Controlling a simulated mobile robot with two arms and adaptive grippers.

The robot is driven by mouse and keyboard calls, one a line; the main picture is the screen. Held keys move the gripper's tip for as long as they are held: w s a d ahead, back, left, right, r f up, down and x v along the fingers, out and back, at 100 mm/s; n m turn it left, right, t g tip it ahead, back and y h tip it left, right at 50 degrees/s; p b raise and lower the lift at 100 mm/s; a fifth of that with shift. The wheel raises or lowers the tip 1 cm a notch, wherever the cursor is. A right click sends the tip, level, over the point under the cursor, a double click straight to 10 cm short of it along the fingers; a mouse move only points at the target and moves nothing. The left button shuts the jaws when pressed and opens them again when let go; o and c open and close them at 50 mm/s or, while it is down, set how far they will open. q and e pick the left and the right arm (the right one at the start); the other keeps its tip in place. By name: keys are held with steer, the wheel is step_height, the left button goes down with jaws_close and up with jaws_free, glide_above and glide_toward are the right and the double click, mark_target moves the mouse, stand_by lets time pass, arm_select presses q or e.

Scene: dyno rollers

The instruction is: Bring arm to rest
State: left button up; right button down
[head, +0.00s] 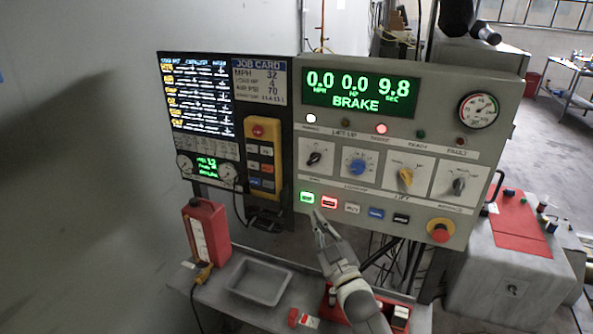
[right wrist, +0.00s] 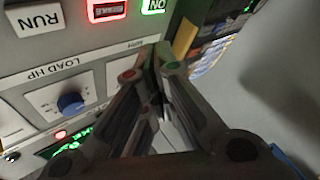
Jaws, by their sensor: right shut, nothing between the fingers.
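My right gripper (head: 318,215) is in front of the lower left part of the control panel (head: 478,214), just below the row of push buttons. Its fingers are together and hold nothing. In the right wrist view the shut fingertips (right wrist: 152,48) point toward the panel, beside the lit red button (right wrist: 107,9) and green ON button (right wrist: 155,5). In the head view the green button (head: 307,198) and red button (head: 329,202) glow just above the fingertips. I cannot tell whether the fingertips touch the panel. My left gripper is not in view.
The panel display (head: 362,92) reads BRAKE. A red emergency stop (head: 440,231) sticks out at the panel's lower right. A grey machine (head: 511,283) stands at right.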

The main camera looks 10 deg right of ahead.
steer(key=s+d+f+m+g+h, duration=0.2)
steer(key=s+f+g, duration=0.3)
steer(key=s+f, duration=0.25)
steer(key=s+d+f+m+g+h, duration=0.1)
steer(key=s+f+m+g+h, duration=0.2)
steer(key=s+f, duration=0.5)
steer(key=s+a+f+g+y, duration=0.2)
steer(key=s+g, duration=0.8)
steer(key=s, duration=1.5)
step_height(320, 180, down, 26)
steer(key=g, duration=0.1)
steer(key=s+d+f+g, duration=0.1)
steer(key=s+d+f, duration=0.2)
steer(key=s+f, duration=1.3)
steer(key=shift+s+d+f, duration=0.2)
steer(key=shift+s+f, duration=0.1)
steer(key=shift+s, duration=0.65)
